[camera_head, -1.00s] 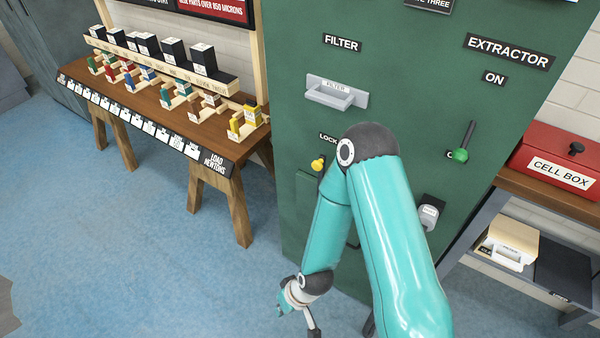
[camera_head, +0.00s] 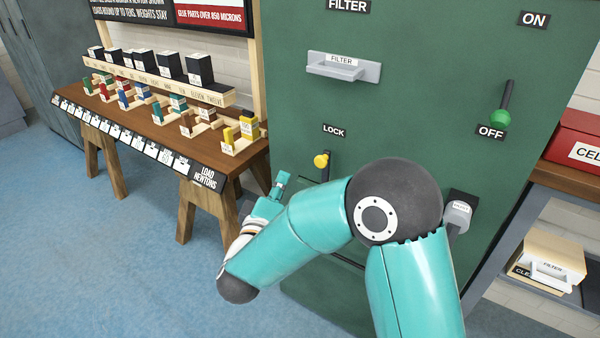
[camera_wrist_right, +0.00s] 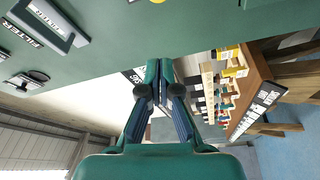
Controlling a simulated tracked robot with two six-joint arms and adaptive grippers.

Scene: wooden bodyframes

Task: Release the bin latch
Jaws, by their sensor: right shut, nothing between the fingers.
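The green extractor cabinet (camera_head: 420,70) carries a yellow knob (camera_head: 321,161) on a dark lever under a LOCK label (camera_head: 334,130). I take this for the latch. A panel outline shows below it, mostly behind my arm. My right gripper (camera_head: 281,183) is shut and empty, left of and a little below the knob, apart from it in the picture. In the right wrist view my closed fingers (camera_wrist_right: 160,68) are in the middle, and a sliver of the yellow knob (camera_wrist_right: 158,1) shows at the top edge. My left gripper is not in view.
A FILTER handle (camera_head: 343,67) sits above the lock. A green-knobbed lever (camera_head: 501,118) stands at OFF on the right. A grey handle (camera_head: 458,214) is beside my elbow. A wooden bench (camera_head: 150,125) with coloured blocks stands left. A red cell box (camera_head: 575,145) is right.

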